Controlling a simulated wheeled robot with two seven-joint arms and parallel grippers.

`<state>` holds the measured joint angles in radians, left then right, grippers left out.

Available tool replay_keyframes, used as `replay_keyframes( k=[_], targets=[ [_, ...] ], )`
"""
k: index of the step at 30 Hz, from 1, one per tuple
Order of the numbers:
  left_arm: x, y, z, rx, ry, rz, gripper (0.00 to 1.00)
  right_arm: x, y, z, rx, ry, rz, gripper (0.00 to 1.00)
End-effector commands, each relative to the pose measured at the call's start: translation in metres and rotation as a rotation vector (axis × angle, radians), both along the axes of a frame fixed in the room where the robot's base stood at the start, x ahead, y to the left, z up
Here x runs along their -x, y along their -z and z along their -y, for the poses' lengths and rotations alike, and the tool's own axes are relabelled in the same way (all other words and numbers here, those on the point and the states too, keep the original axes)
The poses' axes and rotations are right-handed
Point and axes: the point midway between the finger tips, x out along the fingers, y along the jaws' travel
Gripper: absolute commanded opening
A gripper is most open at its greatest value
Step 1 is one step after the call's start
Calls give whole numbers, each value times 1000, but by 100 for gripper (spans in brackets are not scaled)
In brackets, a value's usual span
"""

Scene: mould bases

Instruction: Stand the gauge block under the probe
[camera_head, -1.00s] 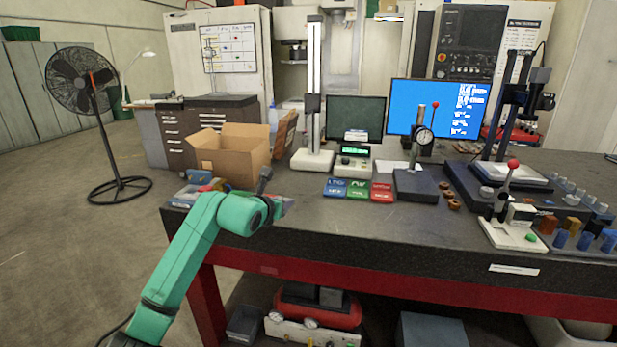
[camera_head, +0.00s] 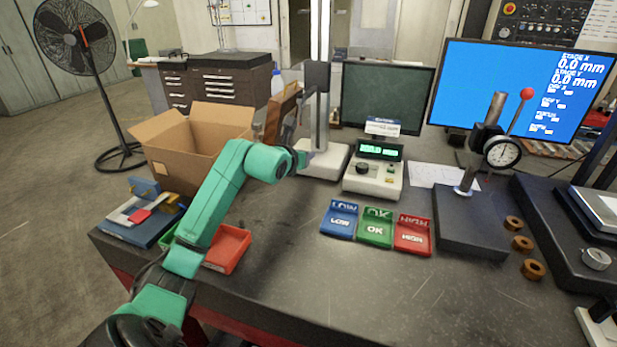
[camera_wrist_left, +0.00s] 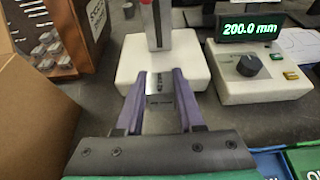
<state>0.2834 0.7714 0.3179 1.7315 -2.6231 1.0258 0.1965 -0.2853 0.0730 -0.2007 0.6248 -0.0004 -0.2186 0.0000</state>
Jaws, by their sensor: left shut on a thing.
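My left gripper (camera_head: 303,158) reaches in from the left to the white base (camera_head: 325,165) of a column stand. In the left wrist view, its two purple fingers (camera_wrist_left: 161,92) are shut on a small grey metal gauge block (camera_wrist_left: 160,84), in front of the column (camera_wrist_left: 158,25). Whether the block touches the base I cannot tell. In the head view the block is hidden by the gripper. The probe's tip cannot be made out in either view. My right gripper is not in view.
A readout box (camera_head: 375,178) right of the stand shows 200.0 mm in the wrist view. Blue (camera_head: 340,220), green (camera_head: 376,227) and red (camera_head: 413,234) trays lie before it. An open cardboard box (camera_head: 190,150) stands left. A dial gauge stand (camera_head: 472,222) is right.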

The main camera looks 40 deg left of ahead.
Motion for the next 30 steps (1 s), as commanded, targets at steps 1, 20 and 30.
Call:
replay_keyframes(
  k=[1, 20, 30],
  targets=[
    [1, 11, 1, 3, 0, -5, 0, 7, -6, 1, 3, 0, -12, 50],
    [1, 83, 0, -1, -1, 0, 0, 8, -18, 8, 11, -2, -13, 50],
    [1, 82, 0, -1, -1, -2, 67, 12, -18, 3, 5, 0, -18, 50]
  ],
)
